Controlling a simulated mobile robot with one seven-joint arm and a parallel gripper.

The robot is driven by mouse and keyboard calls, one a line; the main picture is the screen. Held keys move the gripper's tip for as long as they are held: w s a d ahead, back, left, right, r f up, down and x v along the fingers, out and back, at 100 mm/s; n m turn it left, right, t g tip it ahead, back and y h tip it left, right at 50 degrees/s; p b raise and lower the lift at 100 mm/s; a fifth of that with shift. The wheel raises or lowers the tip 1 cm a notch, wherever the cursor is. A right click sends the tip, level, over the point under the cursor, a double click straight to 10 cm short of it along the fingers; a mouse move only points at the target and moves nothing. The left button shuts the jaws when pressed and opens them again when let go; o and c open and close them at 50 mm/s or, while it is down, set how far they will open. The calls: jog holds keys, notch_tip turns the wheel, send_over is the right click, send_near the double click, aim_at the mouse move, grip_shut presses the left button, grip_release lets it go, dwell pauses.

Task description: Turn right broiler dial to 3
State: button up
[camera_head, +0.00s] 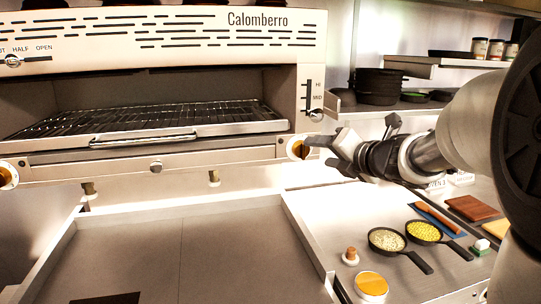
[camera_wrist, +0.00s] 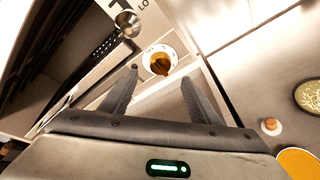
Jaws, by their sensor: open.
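The right broiler dial (camera_head: 298,149) is an orange-brown knob on a white round plate at the right end of the broiler's lower front rail. It also shows in the wrist view (camera_wrist: 160,66), ahead of the fingertips, with small marks around it too small to read. My gripper (camera_head: 333,150) is just to the right of the dial in the head view. In the wrist view my gripper (camera_wrist: 158,82) is open, its two fingers apart and nothing between them. The fingers look aimed at the dial; I cannot tell whether they touch it.
A slide lever (camera_head: 316,115) sits above the dial. The left dial (camera_head: 6,175) is at the rail's far end. Below are two small pans, one with yellow food (camera_head: 424,231), and an orange-topped jar (camera_head: 371,287). Stacked black pans (camera_head: 379,86) stand on the shelf behind.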

aim_at(305, 150)
jog(key=x, duration=0.8)
jog(key=shift+w+a+b, duration=0.1)
jog(key=shift+b, duration=0.25)
jog(key=c, duration=1.1)
